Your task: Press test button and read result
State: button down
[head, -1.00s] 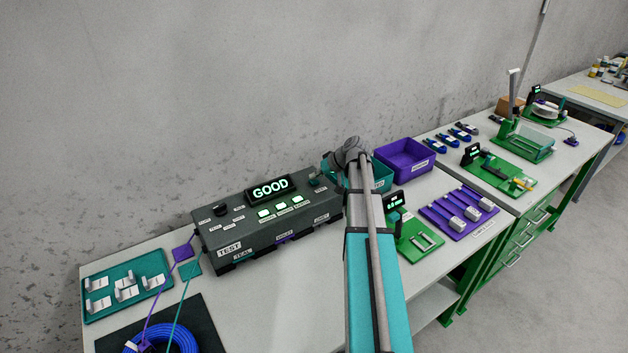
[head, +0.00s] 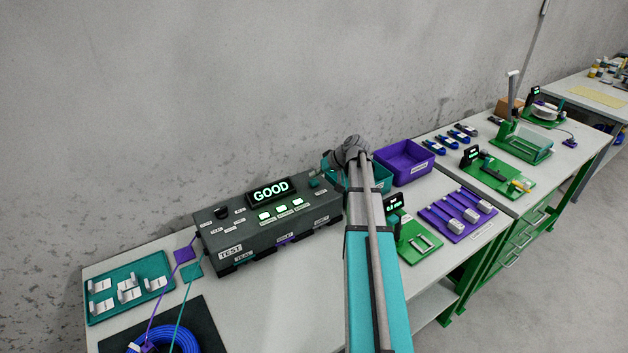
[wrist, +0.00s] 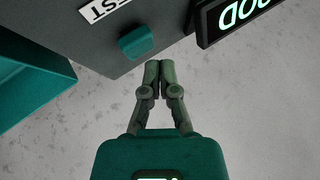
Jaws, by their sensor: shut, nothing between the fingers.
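The dark grey tester (head: 222,240) stands on the bench. Its display (head: 270,192) reads GOOD in green, and three green indicators (head: 281,209) are lit below it. The teal test button (head: 314,183) is at its right end. In the wrist view, the button (wrist: 135,43) sits beside a partly cut-off TEST label (wrist: 97,9), and the display (wrist: 238,17) shows inverted. My gripper (wrist: 152,68) is shut and empty, its tips just below the button in that picture, seemingly apart from it. The head view hides the fingers behind my arm. The blue cable (head: 180,342) is coiled at the bottom left.
A teal bin (head: 383,178) and a purple bin (head: 403,162) stand right of the tester. A teal tray (head: 128,287) with white clips lies left. A green gauge fixture (head: 418,240) and a purple rack (head: 458,214) stand at right. The wall is behind.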

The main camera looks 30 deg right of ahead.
aim_at(314, 182)
jog(key=shift+r, duration=0.1)
dwell(0.3)
jog(key=shift+r+p, duration=2.45)
jog(key=shift+p, duration=0.05)
jog(key=shift+a+f, duration=0.1)
jog(key=shift+a, duration=0.05)
jog(key=s+a+f+g, duration=0.1)
jog(key=s+a, duration=0.1)
jog(key=a, duration=0.4)
jog(key=s+a+f+g, duration=0.1)
jog(key=a, duration=0.5)
jog(key=s+a+f+n+g+h, duration=0.1)
jog(key=s+a+g, duration=0.1)
jog(key=a, duration=0.4)
jog(key=shift+s+a+f, duration=0.1)
jog(key=shift+s+f, duration=0.2)
jog(key=shift+s, duration=0.05)
jog(key=s+a+f+g+h, duration=0.2)
jog(key=s+a+g+h, duration=0.1)
jog(key=s+a, duration=1)
jog(key=shift+a+n+h, duration=0.4)
jog(key=shift+a+h, duration=0.3)
jog(key=shift+w, duration=0.1)
